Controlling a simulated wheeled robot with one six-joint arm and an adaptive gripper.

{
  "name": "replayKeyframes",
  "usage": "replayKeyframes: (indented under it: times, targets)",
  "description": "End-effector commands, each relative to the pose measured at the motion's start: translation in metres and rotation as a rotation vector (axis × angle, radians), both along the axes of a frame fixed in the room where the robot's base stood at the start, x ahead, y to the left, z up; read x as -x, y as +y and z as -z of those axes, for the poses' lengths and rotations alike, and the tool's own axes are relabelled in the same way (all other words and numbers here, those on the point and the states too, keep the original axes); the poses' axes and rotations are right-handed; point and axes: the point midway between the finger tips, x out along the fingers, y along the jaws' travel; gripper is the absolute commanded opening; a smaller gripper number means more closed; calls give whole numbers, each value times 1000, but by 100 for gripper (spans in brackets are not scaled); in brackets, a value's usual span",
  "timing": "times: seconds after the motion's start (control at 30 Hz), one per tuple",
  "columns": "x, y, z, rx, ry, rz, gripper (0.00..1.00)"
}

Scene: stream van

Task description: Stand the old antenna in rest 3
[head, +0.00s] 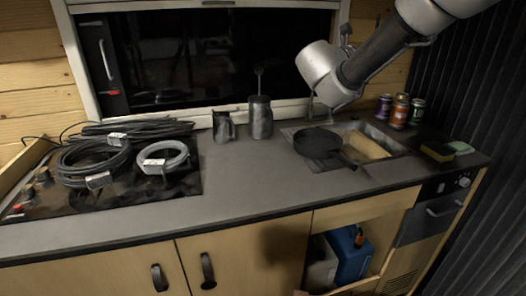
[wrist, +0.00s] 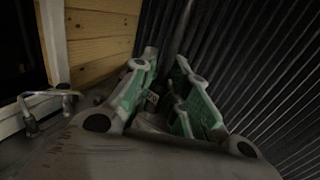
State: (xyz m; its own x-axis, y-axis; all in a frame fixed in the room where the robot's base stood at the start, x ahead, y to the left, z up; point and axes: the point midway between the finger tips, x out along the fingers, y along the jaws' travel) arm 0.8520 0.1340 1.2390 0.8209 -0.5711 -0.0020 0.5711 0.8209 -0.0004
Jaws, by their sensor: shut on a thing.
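In the wrist view my gripper (wrist: 168,98) shows its two fingers with green pads on either side of a dark, slim rod (wrist: 181,35), which looks like the old antenna. The fingers are shut on it, and it runs away from them towards the top of the picture, against the dark ribbed wall. Its lower end is hidden between the fingers. In the head view only my arm shows at the top right; my gripper and the antenna are not visible there. I cannot make out rest 3 in either view.
Coiled cables (head: 95,160) lie on the hob at the left. A metal jug (head: 224,127) and a dark canister (head: 260,118) stand by the window. A black pan (head: 318,143) sits at the sink (head: 372,145), with several cans (head: 400,111) and a sponge (head: 437,151) beside it. The middle counter (head: 240,185) is clear.

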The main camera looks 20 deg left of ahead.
Motion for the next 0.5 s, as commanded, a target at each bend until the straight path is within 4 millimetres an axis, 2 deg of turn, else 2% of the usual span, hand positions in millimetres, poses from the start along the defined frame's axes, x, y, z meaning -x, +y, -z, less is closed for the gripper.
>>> replayKeyframes:
  times: [0.03, 0.1, 0.17, 0.2, 0.3, 0.4, 0.5]
  targets:
    - [10, 34, 15, 6, 5, -102, 0]
    - [26, 78, 37, 5, 7, -241, 0]
    - [42, 113, 55, 5, 7, -355, 0]
    - [55, 136, 67, 5, 7, -430, 0]
    - [91, 186, 99, 5, 9, -604, 0]
    - [128, 224, 126, 4, 7, -746, 0]
    - [159, 249, 147, 2, 7, -853, 0]
